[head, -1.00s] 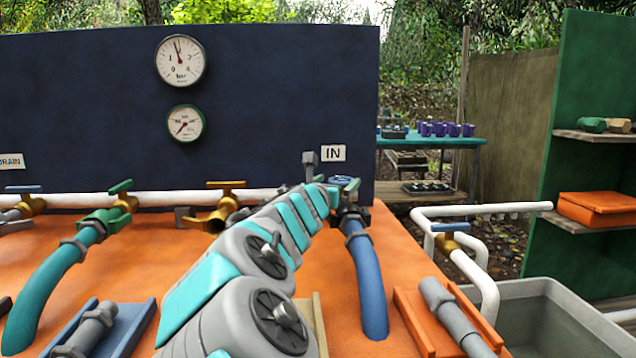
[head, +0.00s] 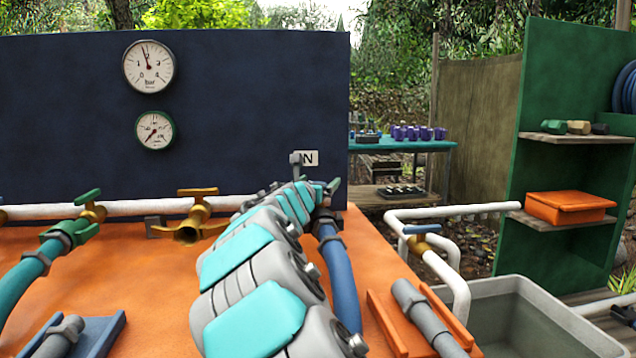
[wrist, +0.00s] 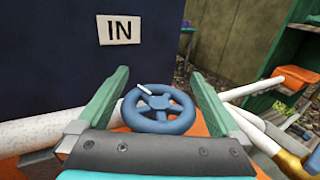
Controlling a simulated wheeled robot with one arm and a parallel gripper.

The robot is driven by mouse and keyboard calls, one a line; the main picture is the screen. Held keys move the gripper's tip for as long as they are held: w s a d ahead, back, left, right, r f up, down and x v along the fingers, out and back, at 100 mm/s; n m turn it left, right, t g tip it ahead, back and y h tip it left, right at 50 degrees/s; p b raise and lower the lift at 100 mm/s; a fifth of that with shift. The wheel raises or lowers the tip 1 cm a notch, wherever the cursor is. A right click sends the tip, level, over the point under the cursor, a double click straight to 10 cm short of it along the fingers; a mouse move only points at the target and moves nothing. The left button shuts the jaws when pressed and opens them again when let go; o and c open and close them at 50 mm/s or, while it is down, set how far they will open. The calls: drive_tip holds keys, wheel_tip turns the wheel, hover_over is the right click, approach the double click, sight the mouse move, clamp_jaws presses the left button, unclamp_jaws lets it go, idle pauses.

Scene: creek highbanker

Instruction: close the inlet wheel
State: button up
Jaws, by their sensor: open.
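The inlet wheel (wrist: 160,108) is a blue spoked handwheel with a white mark on its rim, below the IN label (wrist: 118,29) in the wrist view. My gripper (wrist: 157,85) is open, its two green fingers on either side of the wheel in that view, with nothing held. I cannot tell whether either finger touches the rim. In the head view my arm hides the wheel, and the IN label (head: 308,158) is partly covered. A blue hose (head: 342,285) runs down from the valve there.
A white pipe (head: 145,207) runs along the dark blue panel (head: 240,100), with a brass tap (head: 190,222) left of my arm. A grey tub (head: 520,300) and green shelf (head: 560,90) stand at right. Two gauges (head: 148,67) (head: 155,130) hang on the panel.

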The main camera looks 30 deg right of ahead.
drive_tip(key=shift+c, duration=0.2)
drive_tip(key=c, duration=1.1)
drive_tip(key=shift+r+p, duration=0.2)
drive_tip(key=shift+p, duration=0.55)
